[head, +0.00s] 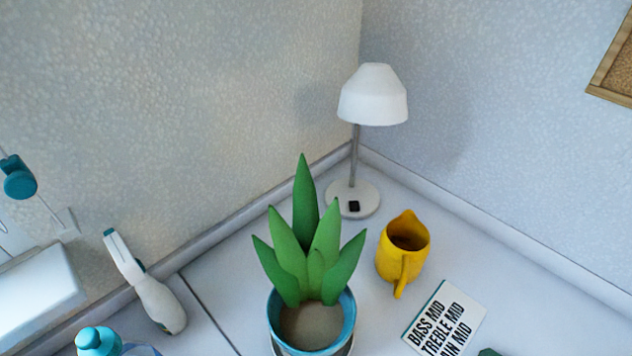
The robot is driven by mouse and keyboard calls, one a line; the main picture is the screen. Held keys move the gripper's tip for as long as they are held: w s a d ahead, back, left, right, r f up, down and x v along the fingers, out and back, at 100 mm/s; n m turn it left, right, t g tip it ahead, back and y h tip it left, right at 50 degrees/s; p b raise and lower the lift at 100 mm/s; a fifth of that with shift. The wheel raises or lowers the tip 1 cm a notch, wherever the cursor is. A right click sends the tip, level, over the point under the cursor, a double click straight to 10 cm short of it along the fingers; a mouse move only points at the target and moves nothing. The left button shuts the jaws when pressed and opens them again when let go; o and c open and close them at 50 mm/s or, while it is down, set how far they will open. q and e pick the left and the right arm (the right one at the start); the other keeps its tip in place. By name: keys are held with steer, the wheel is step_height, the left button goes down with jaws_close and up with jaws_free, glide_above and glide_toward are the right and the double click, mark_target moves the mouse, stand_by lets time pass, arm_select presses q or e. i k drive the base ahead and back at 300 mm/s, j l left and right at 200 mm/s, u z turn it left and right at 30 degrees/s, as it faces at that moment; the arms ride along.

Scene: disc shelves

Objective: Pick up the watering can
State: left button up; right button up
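A yellow jug-shaped vessel (390,266) stands upright on the white surface in the head view, right of the potted plant. It has an open top, a lip at the back and a handle facing the front. It is the only thing in view that looks like a watering can, though I see no long spout. Nothing is touching it from my side. Neither of my grippers is in view.
A green plant in a blue pot (348,318) stands left of the yellow vessel. A white lamp (373,98) stands behind it in the corner. A lettered card (446,322) lies in front right. A white spray-type bottle (158,302) and a teal-capped bottle (98,341) are left.

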mark_target(400, 267)
steer(key=i+l+u, duration=0.1)
steer(key=l+u, duration=0.3)
steer(key=l, duration=0.15)
steer(key=l+u, duration=0.45)
steer(key=l, duration=0.15)
